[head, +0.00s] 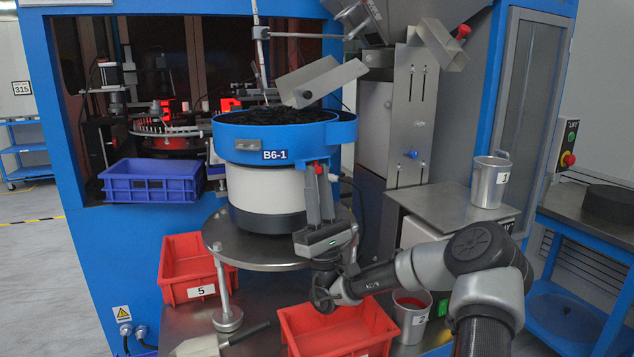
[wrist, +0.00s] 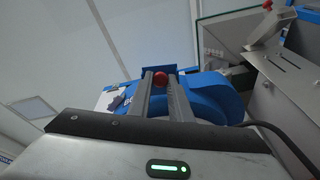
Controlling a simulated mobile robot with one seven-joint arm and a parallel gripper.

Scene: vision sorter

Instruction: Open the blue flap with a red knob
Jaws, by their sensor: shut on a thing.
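The red knob (wrist: 160,79) sits between my gripper's two fingers (wrist: 161,84) in the wrist view. My gripper is shut on it. A small upright blue flap (wrist: 158,69) shows just behind the knob. In the head view my gripper (head: 319,170) points upward at the right front of the blue bowl feeder (head: 235,133), marked B6-1. The red knob (head: 318,169) shows there as a small spot at the fingertips. The flap is hard to tell from the blue bowl in the head view, so I cannot tell how far it stands open.
Black parts fill the bowl. A metal chute (head: 322,82) hangs above it. Red bins stand below, one at left (head: 196,267) marked 5 and one (head: 338,335) under my wrist. A metal cup (head: 489,182) stands on a steel shelf to the right. A blue crate (head: 152,181) is at left.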

